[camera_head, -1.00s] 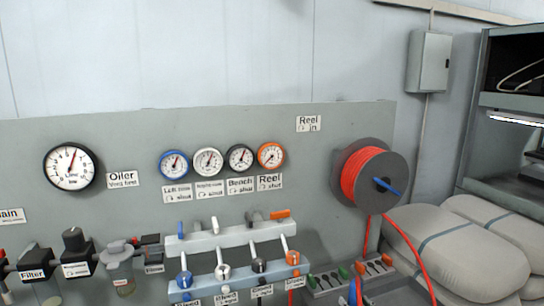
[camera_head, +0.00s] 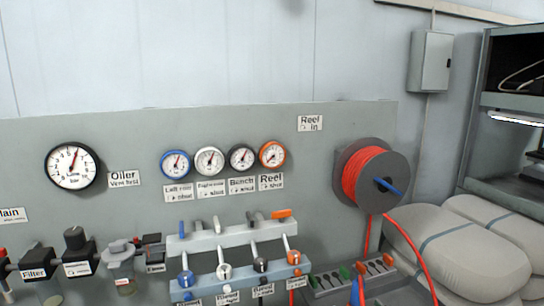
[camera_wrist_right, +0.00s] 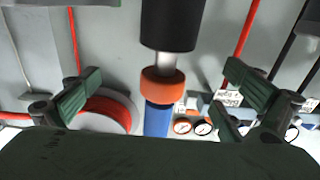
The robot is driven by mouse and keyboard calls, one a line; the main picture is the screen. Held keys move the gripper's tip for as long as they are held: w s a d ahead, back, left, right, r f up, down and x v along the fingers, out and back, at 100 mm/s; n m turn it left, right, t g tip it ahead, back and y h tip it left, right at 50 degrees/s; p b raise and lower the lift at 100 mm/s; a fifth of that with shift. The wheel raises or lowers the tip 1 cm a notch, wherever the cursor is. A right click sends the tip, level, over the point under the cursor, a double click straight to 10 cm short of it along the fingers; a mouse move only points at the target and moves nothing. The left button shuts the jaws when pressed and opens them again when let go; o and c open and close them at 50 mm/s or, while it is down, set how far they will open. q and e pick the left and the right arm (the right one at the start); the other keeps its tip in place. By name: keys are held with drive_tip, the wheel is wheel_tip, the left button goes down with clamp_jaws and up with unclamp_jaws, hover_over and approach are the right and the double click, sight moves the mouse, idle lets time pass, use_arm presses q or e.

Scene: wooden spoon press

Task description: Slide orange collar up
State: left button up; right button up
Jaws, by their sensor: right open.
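The orange collar (camera_wrist_right: 162,85) shows in the right wrist view as a short ring, with a blue cylindrical part (camera_wrist_right: 158,121) on one side and a bare metal stem (camera_wrist_right: 172,62) leading to a black cylinder (camera_wrist_right: 172,24) on the other. My right gripper (camera_wrist_right: 164,77) is open. Its two green fingers stand on either side of the collar with a clear gap to each, and nothing is between them in contact. I cannot make out the collar in the head view. My left gripper is in neither view.
The head view shows a grey panel (camera_head: 330,230) with gauges, a valve row (camera_head: 232,238) with levers and a red hose reel (camera_head: 368,178). Grey sacks (camera_head: 450,260) lie at the right. In the wrist view, red hoses (camera_wrist_right: 246,30) run near the gripper.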

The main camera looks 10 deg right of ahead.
drive_tip(key=shift+s+d+r+p, duration=0.1)
drive_tip(key=shift+s+p, duration=0.55)
drive_tip(key=shift+s, duration=0.2)
drive_tip(key=s+p, duration=0.3)
drive_tip(key=s, duration=0.4)
drive_tip(key=shift+s+d+p, duration=0.15)
drive_tip(key=shift+d+p, duration=0.1)
drive_tip(key=shift+p, duration=0.1)
